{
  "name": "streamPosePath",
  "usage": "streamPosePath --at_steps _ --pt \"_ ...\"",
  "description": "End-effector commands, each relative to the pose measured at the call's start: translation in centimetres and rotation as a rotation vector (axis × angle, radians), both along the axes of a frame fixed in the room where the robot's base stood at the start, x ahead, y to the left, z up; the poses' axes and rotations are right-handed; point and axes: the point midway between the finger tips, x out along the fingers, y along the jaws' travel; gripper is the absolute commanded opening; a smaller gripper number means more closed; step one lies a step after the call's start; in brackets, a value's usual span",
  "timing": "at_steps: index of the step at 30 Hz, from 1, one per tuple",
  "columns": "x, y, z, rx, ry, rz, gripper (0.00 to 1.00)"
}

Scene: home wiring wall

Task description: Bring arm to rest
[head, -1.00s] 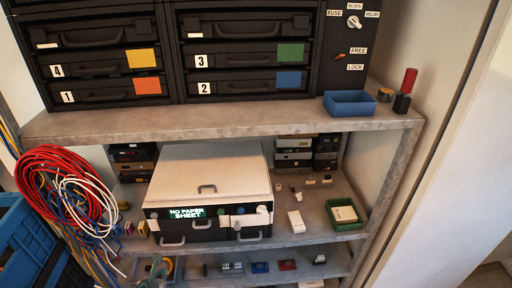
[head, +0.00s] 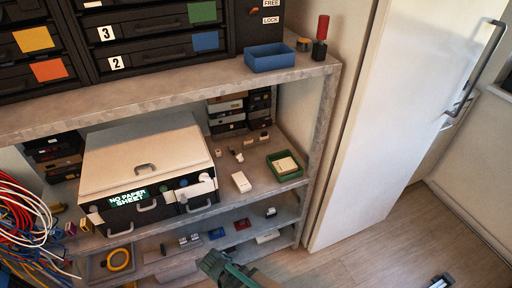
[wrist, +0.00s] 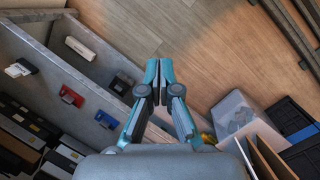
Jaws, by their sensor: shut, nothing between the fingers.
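My gripper (head: 213,264) shows at the bottom of the head view, in front of the lowest shelf's front edge; my arm runs out of the picture below it. In the wrist view my gripper (wrist: 157,80) has its teal fingers together with nothing between them. It points over the bare wooden floor (wrist: 205,45), apart from the shelf.
The metal rack (head: 318,150) stands close by, with small red (wrist: 71,96) and blue (wrist: 47,131) parts on a lower shelf. A clear bin (wrist: 236,115) and dark crates (wrist: 290,117) lie at right in the wrist view. A white door (head: 385,120) stands right of the rack.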

Motion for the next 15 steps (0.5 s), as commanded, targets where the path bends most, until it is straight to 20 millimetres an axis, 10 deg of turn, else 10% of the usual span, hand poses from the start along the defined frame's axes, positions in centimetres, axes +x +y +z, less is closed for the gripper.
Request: streamPosePath --at_steps 15 --pt "-7.5 -17.5 -5.7 -0.072 0.262 -0.779 0.00"
